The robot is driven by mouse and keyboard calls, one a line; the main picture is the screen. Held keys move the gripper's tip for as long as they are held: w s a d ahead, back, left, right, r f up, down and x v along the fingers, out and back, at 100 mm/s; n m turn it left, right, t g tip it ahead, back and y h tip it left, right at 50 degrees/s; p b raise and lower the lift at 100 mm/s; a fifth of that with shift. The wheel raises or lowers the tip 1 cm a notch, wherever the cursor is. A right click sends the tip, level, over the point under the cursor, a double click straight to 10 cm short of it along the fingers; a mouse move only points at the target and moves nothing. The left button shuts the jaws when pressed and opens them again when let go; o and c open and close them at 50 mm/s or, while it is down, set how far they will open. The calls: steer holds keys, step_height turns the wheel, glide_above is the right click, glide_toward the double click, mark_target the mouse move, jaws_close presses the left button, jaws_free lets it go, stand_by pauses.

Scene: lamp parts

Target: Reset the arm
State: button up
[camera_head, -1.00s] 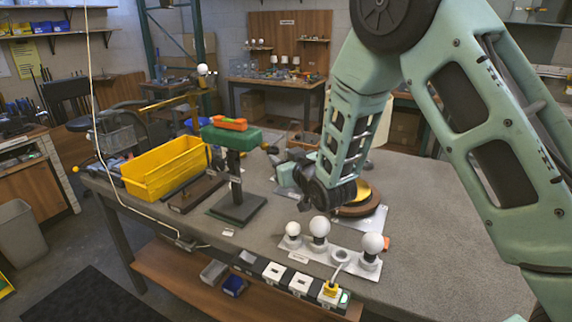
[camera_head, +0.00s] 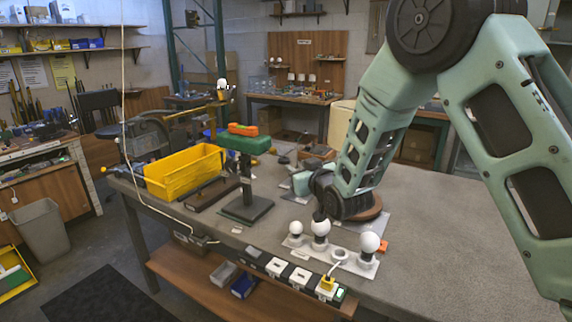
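My arm reaches in from the right of the head view and bends down over the workbench (camera_head: 440,235). Its dark wrist end (camera_head: 325,188) is above the bench, just behind the row of white bulbs. My gripper's fingers cannot be made out, so whether they are open, shut or holding something is unclear. Three white round bulbs, small (camera_head: 296,228), middle (camera_head: 320,228) and right (camera_head: 369,242), stand upright on a pale socket strip (camera_head: 318,252). One socket (camera_head: 340,255) on it has no bulb. A brown round base (camera_head: 372,209) is partly hidden behind my arm.
A yellow bin (camera_head: 185,175) stands at the bench's left. Beside it is a green-topped stand (camera_head: 245,145) with an orange item (camera_head: 242,130). A power strip (camera_head: 292,272) runs along the front edge. The bench's right part is clear.

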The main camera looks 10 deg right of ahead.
steer(key=s+a+f+n+g+y, duration=0.1)
steer(key=s+a+g, duration=0.4)
steer(key=s, duration=0.6)
steer(key=s+a+f+n+g, duration=0.1)
steer(key=s+a+g, duration=0.45)
steer(key=s, duration=0.55)
steer(key=s+d+n+g+h, duration=0.1)
steer(key=s+d+g, duration=0.1)
steer(key=s, duration=0.8)
steer(key=s+d+n+g+h, duration=0.1)
steer(key=s+g, duration=0.3)
steer(key=s, duration=0.7)
steer(key=shift+s+d+h, duration=0.2)
steer(key=shift+d+h, duration=0.3)
steer(key=shift+h, duration=0.1)
